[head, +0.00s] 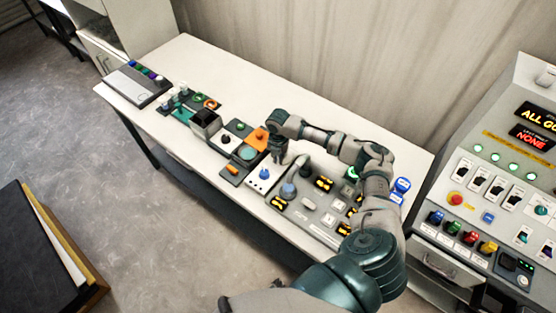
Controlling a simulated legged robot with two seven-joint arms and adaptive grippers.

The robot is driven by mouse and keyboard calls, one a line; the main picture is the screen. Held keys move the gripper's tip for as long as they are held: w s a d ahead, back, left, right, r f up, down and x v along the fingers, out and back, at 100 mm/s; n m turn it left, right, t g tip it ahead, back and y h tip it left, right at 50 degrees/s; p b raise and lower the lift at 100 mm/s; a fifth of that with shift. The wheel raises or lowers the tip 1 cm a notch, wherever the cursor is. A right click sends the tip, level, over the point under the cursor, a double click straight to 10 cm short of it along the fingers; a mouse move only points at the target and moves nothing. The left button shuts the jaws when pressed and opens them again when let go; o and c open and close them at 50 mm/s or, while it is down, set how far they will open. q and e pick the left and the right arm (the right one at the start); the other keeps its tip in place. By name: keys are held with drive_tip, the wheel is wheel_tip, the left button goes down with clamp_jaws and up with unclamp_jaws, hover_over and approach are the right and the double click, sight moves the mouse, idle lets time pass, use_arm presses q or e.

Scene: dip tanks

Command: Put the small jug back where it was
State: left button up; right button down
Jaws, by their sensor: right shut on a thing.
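My right gripper (279,158) points down over the middle of the long white table, above the small control boxes. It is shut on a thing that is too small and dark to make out. I cannot pick out the small jug for certain. A white box with blue buttons (262,179) lies just below the gripper. A rounded blue-grey thing (288,190) stands to its lower right on a grey panel. An orange piece (258,138) lies just left of the gripper. My left gripper is not in view.
The white table (225,75) is bare along its back. Several small boxes run along its front, with a grey panel (312,213) at the right. A keyed box (137,84) sits at the left end. A console (500,190) with lit displays stands right.

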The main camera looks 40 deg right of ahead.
wheel_tip(320, 180, down, 2)
drive_tip(key=shift+f, duration=0.1)
drive_tip(key=c, duration=1.2)
unclamp_jaws()
wheel_tip(320, 180, up, 12)
drive_tip(key=shift+r+b, duration=0.15)
drive_tip(key=shift+b, duration=0.35)
